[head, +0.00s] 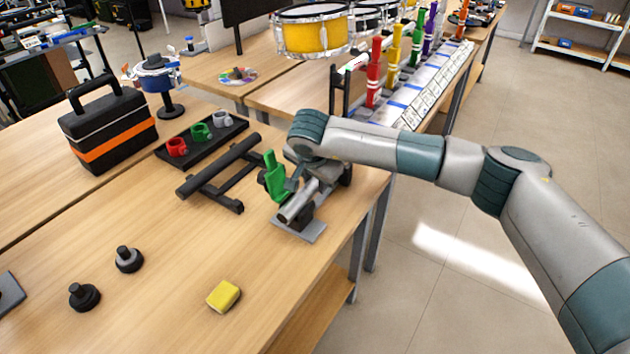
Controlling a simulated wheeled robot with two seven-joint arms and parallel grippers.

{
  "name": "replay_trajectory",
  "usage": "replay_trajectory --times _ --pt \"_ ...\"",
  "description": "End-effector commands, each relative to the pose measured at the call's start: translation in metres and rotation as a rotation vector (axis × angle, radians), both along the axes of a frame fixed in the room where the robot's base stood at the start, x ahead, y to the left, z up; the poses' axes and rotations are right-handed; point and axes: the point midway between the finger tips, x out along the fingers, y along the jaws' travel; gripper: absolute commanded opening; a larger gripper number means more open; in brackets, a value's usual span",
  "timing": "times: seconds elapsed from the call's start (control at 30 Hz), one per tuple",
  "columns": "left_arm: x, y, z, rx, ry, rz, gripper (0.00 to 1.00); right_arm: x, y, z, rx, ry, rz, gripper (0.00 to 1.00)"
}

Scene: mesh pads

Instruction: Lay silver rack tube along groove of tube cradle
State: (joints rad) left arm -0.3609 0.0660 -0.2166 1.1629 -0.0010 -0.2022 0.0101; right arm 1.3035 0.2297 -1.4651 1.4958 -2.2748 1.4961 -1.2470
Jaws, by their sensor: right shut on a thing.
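The silver rack tube (296,205) is short and slants from lower left to upper right near the table's right edge. The tube cradle appears to be the dark block on a grey base plate (301,230) just under it. My right gripper (309,185) is over the cradle, shut on the silver tube near its upper right part. Its fingers are mostly hidden by the wrist and the tube. The tube's near end points toward the front left. I cannot tell whether the tube touches the groove. My left gripper is out of view.
A green upright piece (274,178) stands close left of the tube. A black rack with a thick bar (219,166) and a tray of coloured cups (203,138) lie further left. A yellow block (223,296) and black knobs (84,296) sit in front. The table centre is clear.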

Motion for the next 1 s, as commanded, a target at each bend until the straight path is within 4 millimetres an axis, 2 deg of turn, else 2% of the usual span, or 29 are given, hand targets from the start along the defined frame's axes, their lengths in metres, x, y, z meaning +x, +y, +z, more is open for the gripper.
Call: replay_trajectory --times 0.33,0.37,0.43,0.77,1.0 --pt "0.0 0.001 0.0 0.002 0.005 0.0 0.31 0.001 0.0 0.0 0.001 -0.002 0.001 0.0" --pt "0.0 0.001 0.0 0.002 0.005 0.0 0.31 0.001 0.0 0.0 0.001 -0.002 0.001 0.33" --pt "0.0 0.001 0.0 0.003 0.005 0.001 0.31 0.001 0.0 0.0 0.001 -0.002 0.001 0.5" --pt "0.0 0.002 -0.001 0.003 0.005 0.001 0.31 0.0 0.0 -0.001 0.0 0.0 0.0 0.51" --pt "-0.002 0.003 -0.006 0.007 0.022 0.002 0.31 -0.005 0.001 0.011 0.0 -0.003 0.001 0.51"
